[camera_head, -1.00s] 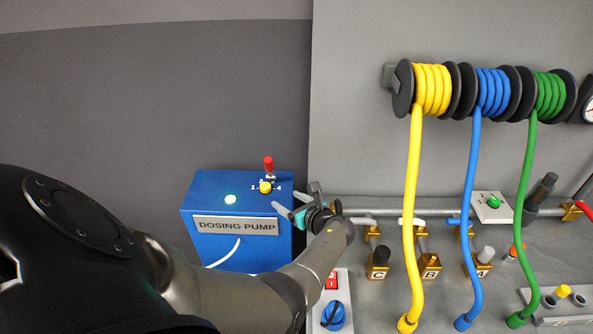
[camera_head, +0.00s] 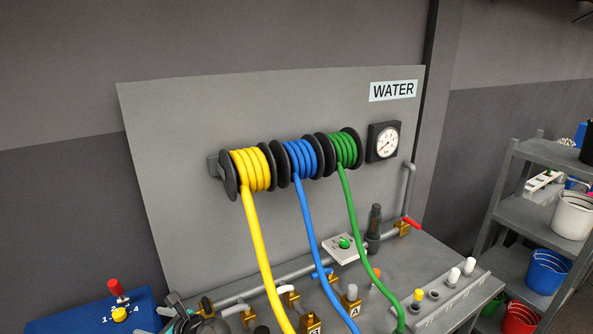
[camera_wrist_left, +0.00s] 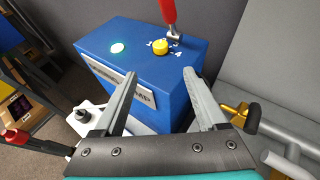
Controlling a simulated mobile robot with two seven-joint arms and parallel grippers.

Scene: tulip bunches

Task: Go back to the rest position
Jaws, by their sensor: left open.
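My left gripper (camera_head: 180,312) shows only in part at the bottom edge of the head view, beside the blue dosing pump box (camera_head: 80,316). In the left wrist view its two grey fingers (camera_wrist_left: 160,84) are spread apart with nothing held between them. I cannot tell if a finger touches the box. My right gripper is in neither view.
Yellow (camera_head: 262,255), blue (camera_head: 312,233) and green (camera_head: 358,222) hoses hang from reels on the grey WATER panel (camera_head: 290,105). Pipes and brass valves (camera_head: 290,296) stand close right of my left gripper. A shelf (camera_head: 530,222) with buckets stands at right.

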